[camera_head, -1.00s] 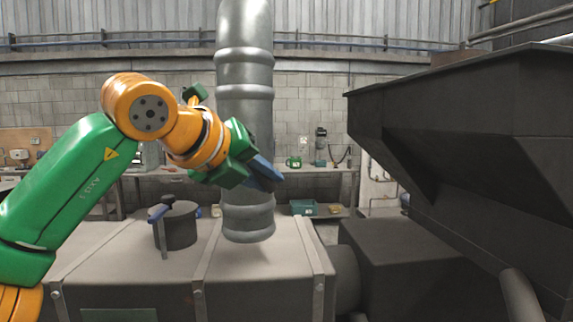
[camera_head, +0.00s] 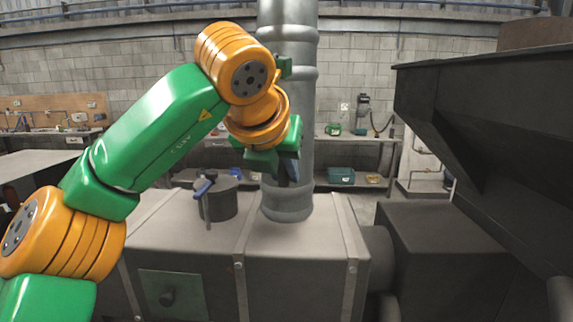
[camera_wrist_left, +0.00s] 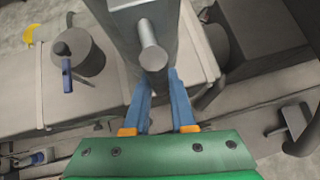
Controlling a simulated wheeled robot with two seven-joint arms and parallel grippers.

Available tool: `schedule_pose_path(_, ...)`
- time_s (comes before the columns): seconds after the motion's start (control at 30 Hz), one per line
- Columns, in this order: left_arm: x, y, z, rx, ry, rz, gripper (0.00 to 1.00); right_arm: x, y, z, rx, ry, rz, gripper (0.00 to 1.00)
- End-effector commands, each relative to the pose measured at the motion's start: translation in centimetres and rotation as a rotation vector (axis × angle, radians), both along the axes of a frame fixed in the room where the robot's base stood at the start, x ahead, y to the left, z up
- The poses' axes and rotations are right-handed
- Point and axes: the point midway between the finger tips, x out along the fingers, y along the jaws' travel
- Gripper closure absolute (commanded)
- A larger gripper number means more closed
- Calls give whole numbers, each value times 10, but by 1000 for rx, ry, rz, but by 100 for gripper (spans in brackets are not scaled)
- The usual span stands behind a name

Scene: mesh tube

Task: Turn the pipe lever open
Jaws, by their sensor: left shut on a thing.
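The tall grey ribbed pipe (camera_head: 288,115) stands upright in the head view. My left gripper (camera_head: 288,180) is in front of it, fingers pointing down. In the left wrist view the blue fingers (camera_wrist_left: 158,85) stand apart, one on each side of a grey part with a round peg (camera_wrist_left: 151,45). This looks like the pipe lever, and the gripper is shut on it; the exact contact is hard to see. In the head view the gripper and arm hide the lever. My right gripper is not in view.
A dark canister (camera_head: 225,203) with a blue-handled lever (camera_head: 203,187) is on the grey machine housing (camera_head: 205,245), left of the pipe. A large dark hopper (camera_head: 490,125) stands at the right. A workbench with a teal bin (camera_head: 341,175) is behind.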

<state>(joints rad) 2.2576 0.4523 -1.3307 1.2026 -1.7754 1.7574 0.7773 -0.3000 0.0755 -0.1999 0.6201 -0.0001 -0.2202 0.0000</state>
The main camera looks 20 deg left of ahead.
Motion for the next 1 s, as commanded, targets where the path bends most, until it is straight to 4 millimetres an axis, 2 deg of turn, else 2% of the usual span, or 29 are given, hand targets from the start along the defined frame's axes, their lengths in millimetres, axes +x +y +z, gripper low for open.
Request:
schedule_pose_path(0.47, -1, 1, -4, 17, 14, -1, 100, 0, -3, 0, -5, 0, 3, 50)
schedule_pose_path(0.5, -1, 1, -4, 16, 14, 0, 71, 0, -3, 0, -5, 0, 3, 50)
schedule_pose_path(0.6, -1, 1, -3, 15, 12, -1, 47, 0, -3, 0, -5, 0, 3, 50)
schedule_pose_path(0.87, -1, 1, -1, 14, 7, 0, 47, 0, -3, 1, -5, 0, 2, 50)
schedule_pose_path(1.0, -14, -1, 11, 13, 3, 0, 47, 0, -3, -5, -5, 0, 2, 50)
